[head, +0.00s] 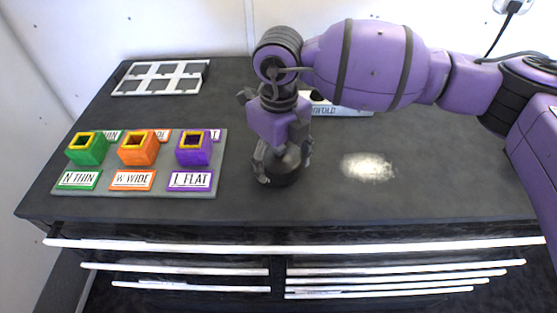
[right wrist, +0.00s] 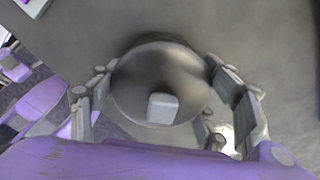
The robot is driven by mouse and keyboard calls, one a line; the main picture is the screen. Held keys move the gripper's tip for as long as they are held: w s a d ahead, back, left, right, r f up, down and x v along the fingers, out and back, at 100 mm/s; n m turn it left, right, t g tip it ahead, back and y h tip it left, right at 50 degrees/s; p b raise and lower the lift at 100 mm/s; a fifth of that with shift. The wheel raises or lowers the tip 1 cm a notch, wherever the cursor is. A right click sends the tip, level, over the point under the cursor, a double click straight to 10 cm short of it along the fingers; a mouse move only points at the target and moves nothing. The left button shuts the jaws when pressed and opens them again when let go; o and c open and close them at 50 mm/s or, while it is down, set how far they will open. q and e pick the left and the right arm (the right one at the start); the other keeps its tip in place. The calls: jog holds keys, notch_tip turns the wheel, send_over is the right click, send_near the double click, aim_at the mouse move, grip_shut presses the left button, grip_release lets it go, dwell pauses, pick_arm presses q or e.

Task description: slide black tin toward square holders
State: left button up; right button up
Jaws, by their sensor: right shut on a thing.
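The black tin (head: 284,177) is a dark round can standing on the dark tabletop, right of the square holders. In the right wrist view the tin (right wrist: 135,84) shows a rounded dark top with a small pale block on it. My right gripper (head: 283,163) points down over the tin, shut on it with a finger on either side; both fingers also show in the right wrist view. Three square holders, green (head: 88,152), orange (head: 138,152) and purple (head: 193,153), stand on a grey board (head: 131,192) at left. My left gripper is not in view.
Labels N THIN (head: 78,180), W WIDE (head: 132,180) and L FLAT (head: 190,180) lie before the holders. A white-framed rack (head: 160,78) is at back left. A partly hidden labelled white piece (head: 345,110) lies behind my arm. Pale powder (head: 367,167) lies right of the tin. Bare tabletop separates tin and board.

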jog(key=o, duration=1.4)
jog(key=shift+w, duration=0.15)
jog(key=shift+c, duration=0.2)
jog(key=shift+o, duration=0.8)
jog(key=shift+r, duration=0.35)
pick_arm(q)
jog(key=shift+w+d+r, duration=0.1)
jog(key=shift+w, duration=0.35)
pick_arm(e)
notch_tip(320, 180, up, 11)
jog(key=shift+r, duration=0.15)
